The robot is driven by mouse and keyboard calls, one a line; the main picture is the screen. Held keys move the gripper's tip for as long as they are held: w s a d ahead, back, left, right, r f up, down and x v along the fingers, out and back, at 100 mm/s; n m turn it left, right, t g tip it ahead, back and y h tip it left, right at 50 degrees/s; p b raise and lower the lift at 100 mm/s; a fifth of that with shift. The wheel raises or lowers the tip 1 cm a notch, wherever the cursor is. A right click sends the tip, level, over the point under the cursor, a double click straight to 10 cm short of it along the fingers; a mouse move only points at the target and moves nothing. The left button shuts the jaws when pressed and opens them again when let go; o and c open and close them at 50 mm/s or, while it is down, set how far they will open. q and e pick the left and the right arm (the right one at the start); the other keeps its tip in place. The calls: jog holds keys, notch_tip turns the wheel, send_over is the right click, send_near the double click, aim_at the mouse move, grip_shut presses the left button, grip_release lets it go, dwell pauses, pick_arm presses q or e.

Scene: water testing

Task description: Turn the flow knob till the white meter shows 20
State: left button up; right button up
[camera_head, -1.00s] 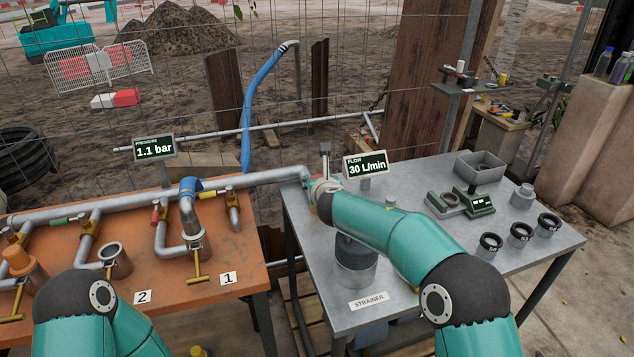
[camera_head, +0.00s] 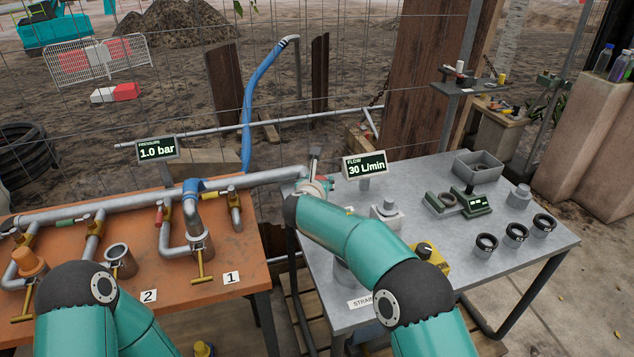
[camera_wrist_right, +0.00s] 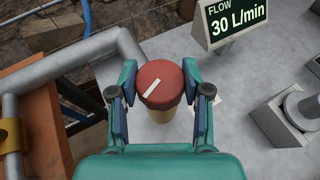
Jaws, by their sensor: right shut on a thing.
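The flow knob (camera_wrist_right: 157,84) is a round red cap with a white mark line, on a yellow body, in the right wrist view. The mark slants from lower left to upper right. My right gripper (camera_wrist_right: 160,80) is shut on the knob, one finger on each side. In the head view my right gripper (camera_head: 316,186) is at the end of the pipe and mostly hidden by its arm. The white flow meter (camera_head: 365,165) reads 30 L/min, also in the wrist view (camera_wrist_right: 236,18). Only my left arm shows at lower left; its gripper is out of view.
A pressure meter (camera_head: 157,150) reads 1.0 bar above the orange bench (camera_head: 240,258) with pipes and yellow-handled valves. The grey table (camera_head: 430,205) holds a yellow device (camera_head: 431,258), a grey fitting (camera_head: 386,212), a green instrument (camera_head: 474,203), a tray (camera_head: 478,168) and several dark rings.

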jog(key=o, duration=0.8)
jog(key=shift+f, duration=0.2)
jog(key=o, duration=0.4)
jog(key=shift+r, duration=0.15)
jog(key=shift+s+r, duration=0.1)
jog(key=shift+r, duration=0.05)
jog(key=shift+s+a+r, duration=0.15)
jog(key=shift+s+r, duration=0.05)
jog(key=shift+s, duration=0.3)
jog(key=v, duration=1)
jog(key=shift+s, duration=0.35)
